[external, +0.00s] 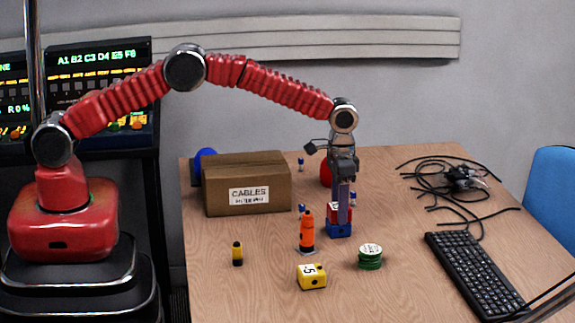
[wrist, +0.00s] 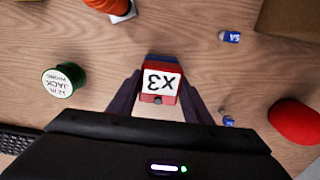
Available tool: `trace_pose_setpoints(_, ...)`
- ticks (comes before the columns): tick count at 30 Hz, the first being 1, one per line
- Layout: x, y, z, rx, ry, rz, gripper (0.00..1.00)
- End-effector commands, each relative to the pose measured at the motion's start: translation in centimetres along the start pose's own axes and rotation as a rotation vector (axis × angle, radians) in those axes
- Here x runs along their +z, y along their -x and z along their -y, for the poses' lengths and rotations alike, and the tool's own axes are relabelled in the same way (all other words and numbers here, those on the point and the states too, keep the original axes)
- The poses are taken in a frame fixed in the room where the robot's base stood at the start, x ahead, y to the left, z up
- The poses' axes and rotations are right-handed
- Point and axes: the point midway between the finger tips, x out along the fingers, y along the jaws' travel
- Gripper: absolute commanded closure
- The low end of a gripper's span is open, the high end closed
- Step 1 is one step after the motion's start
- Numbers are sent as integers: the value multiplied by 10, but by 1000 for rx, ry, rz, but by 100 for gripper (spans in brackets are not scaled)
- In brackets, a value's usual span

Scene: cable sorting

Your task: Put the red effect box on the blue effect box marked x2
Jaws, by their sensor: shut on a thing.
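The red effect box (wrist: 158,97) has a white top label reading x3 and a dark knob, and sits between my gripper's (wrist: 158,100) two fingers in the wrist view. My gripper (external: 341,215) is shut on it and points straight down in the external view. The red box (external: 333,211) is partly hidden there by a finger. The blue effect box (external: 339,230) is directly under it on the table, and the two look in contact. A blue edge (wrist: 164,58) shows behind the red box in the wrist view. The blue box's marking is hidden.
A yellow box (external: 311,278), a green reel (external: 370,258) and an orange upright object (external: 307,232) stand near the blue box. A cardboard box labelled CABLES (external: 228,200) is to the left. A keyboard (external: 475,276) and loose black cables (external: 440,190) lie at the right.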

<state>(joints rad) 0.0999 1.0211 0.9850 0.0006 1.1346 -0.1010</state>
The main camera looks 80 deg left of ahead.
Motion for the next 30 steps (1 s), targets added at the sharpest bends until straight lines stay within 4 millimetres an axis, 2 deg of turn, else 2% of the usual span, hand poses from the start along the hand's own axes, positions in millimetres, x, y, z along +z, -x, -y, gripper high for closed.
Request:
trace_pose_setpoints(10,0,-2,0,0,0,0,81)
trace_pose_setpoints(11,0,-2,0,0,0,0,53)
trace_pose_setpoints(18,0,-2,0,0,0,0,36)
trace_pose_setpoints(26,0,-1,0,0,0,0,36)
trace_pose_setpoints(30,0,6,0,0,0,-1,36)
